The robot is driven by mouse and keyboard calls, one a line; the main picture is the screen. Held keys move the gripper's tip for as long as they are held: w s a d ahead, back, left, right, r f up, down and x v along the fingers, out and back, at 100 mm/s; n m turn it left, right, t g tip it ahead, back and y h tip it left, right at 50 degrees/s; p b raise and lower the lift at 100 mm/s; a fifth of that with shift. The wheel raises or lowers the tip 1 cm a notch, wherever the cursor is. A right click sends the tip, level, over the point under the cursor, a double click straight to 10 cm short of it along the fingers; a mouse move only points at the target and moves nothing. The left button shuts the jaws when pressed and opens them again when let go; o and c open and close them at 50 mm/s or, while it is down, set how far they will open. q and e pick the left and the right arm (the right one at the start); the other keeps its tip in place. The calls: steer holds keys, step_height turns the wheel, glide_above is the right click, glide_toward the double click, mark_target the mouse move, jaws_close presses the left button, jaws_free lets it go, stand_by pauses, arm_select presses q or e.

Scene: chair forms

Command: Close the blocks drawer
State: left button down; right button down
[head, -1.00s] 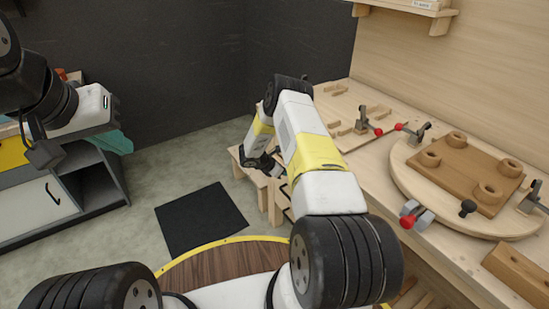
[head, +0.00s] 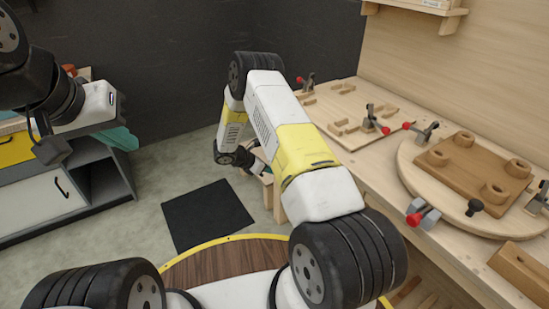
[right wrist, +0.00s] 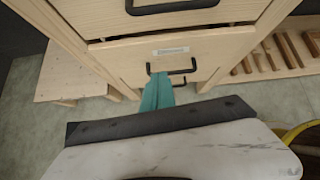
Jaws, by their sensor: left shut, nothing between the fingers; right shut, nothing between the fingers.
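A pale wooden drawer (right wrist: 128,62) with a small label and a black bar handle (right wrist: 180,70) shows in the right wrist view. The label is too small to read, so I cannot tell whether it is the blocks drawer. Its front is close under the drawer above, and I cannot tell how far it is out. My right gripper (right wrist: 157,91) has teal fingers, shut and empty, with tips by the left end of the handle; contact is unclear. In the head view my right arm mostly hides this area. My left gripper (head: 120,138) is shut and empty at the left.
Another drawer (right wrist: 200,14) with a black handle is above. A low wooden step (right wrist: 68,78) stands to its left. The workbench (head: 345,95) holds clamps and a round board (head: 420,185). A grey cabinet (head: 112,185) is at the left. Floor around the black mat (head: 207,215) is clear.

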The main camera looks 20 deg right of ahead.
steer(key=s+f+n+t+h, duration=0.2)
steer(key=s+f+n+h, duration=0.35)
steer(key=n, duration=1.15)
steer(key=x, duration=1.1)
steer(key=shift+d+r, duration=0.15)
steer(key=shift+d, duration=0.15)
steer(key=shift+w+d, duration=0.2)
steer(key=shift+d, duration=0.35)
steer(key=d, duration=0.1)
steer(key=w+d, duration=0.1)
steer(key=d, duration=0.1)
steer(key=shift+r, duration=0.15)
steer(key=shift+s, duration=0.1)
